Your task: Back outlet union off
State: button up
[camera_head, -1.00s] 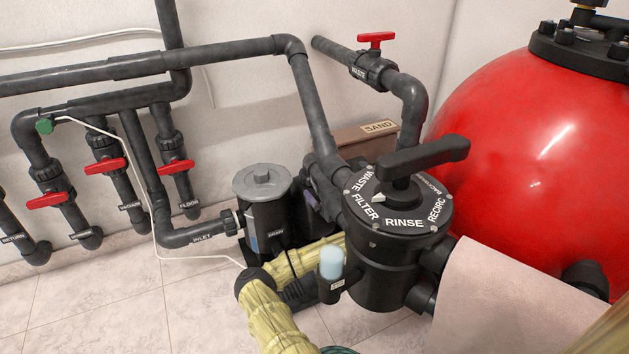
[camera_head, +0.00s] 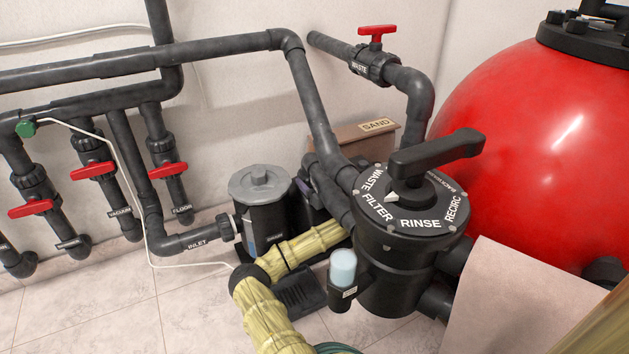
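The black multiport valve (camera_head: 425,245) stands right of centre, its lever handle (camera_head: 438,153) pointing up and right. The pump (camera_head: 262,225) with its grey lid sits left of it. Dark pipe fittings (camera_head: 322,180) lie between the pump and the valve. No label marks any of them as the outlet union, so I cannot tell which fitting it is. A yellow-wrapped, black-jointed limb, probably my arm (camera_head: 307,244), bends up from the bottom edge and runs behind the valve. My gripper is hidden there, and its grip does not show.
A red tank (camera_head: 535,140) fills the right. A pale pink panel (camera_head: 515,300) stands in front of it. The WASTE pipe (camera_head: 414,110) drops behind the valve. Red-handled valves (camera_head: 92,170) line the left wall. A clear sight glass (camera_head: 342,267) juts from the valve. Floor tiles (camera_head: 110,310) are bare at lower left.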

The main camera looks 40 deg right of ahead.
jog(key=shift+d+r+n+y+p, duration=0.1)
jog(key=shift+r+n+y+p, duration=0.1)
jog(key=shift+n+y+p, duration=0.4)
jog(key=shift+s+f+t+y+p, duration=0.1)
jog(key=shift+f+t+y+p, duration=0.15)
jog(key=shift+y+p, duration=0.45)
jog(key=o, duration=1)
jog(key=shift+c, duration=0.2)
